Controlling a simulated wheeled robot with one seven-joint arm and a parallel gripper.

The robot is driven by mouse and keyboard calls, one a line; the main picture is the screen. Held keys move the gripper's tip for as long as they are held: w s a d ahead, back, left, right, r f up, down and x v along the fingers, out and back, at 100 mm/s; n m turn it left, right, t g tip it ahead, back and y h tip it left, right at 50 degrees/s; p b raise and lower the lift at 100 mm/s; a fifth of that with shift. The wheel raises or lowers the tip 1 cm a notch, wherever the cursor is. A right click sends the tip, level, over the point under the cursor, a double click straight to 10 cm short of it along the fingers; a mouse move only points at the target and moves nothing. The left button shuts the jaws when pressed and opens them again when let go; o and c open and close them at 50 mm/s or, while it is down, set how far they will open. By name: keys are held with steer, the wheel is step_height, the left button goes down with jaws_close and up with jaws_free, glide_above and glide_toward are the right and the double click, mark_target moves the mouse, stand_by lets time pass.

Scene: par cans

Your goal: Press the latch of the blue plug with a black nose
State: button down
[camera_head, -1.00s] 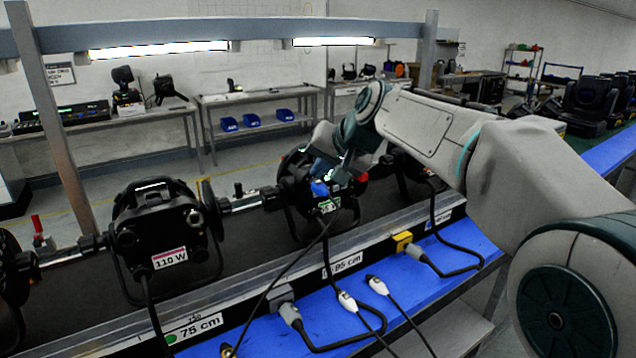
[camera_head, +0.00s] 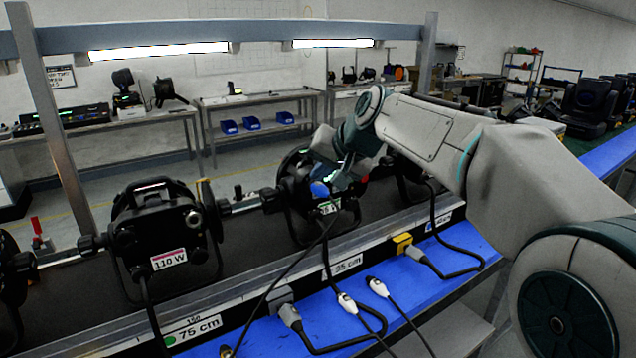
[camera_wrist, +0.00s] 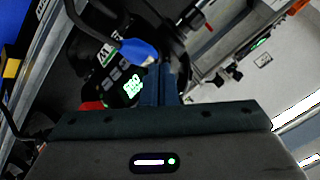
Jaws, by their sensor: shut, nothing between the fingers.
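The blue plug (camera_head: 319,189) sits at the rear of the middle black par can (camera_head: 298,207). In the wrist view the plug (camera_wrist: 140,50) shows its blue body, with a cable entering at the left. Its nose and latch cannot be made out. My gripper (camera_head: 340,183) is beside the plug, close on its right, partly hiding the can. In the wrist view the shut fingers (camera_wrist: 162,75) are empty and their tips lie right by the plug's end; I cannot tell whether they touch it. A lit green display (camera_wrist: 132,84) is just below the plug.
Another par can, labelled 110 W (camera_head: 165,225), hangs left on the same rail. A blue shelf (camera_head: 350,322) in front carries cables, a grey connector (camera_head: 290,315) and a yellow socket (camera_head: 402,243). A black cable runs down from the middle can.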

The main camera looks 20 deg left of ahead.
mark_target(320, 185)
steer(key=shift+r+p, duration=0.7)
steer(key=shift+r, duration=0.05)
steer(key=shift+r, duration=0.1)
step_height(320, 185, up, 5)
steer(key=p, duration=0.4)
steer(key=s+d+f+h, duration=0.1)
steer(key=s+d+f, duration=0.15)
steer(key=d, duration=0.35)
steer(key=s+d+f+h, duration=0.2)
steer(key=s+d, duration=0.1)
steer(key=d, duration=0.4)
steer(key=s+d+f+m+h, duration=0.1)
steer(key=s+d+f+h, duration=0.1)
steer(key=s+d+f, duration=0.5)
steer(key=s+d+f+m+g+h, duration=0.1)
steer(key=s+d+f+h, duration=0.1)
steer(key=s+d+f, duration=0.6)
steer(key=s+d, duration=0.5)
steer(key=s, duration=0.1)
steer(key=shift+s+d+g+h, duration=0.15)
steer(key=shift+d+g+h, duration=0.15)
steer(key=shift+d, duration=0.05)
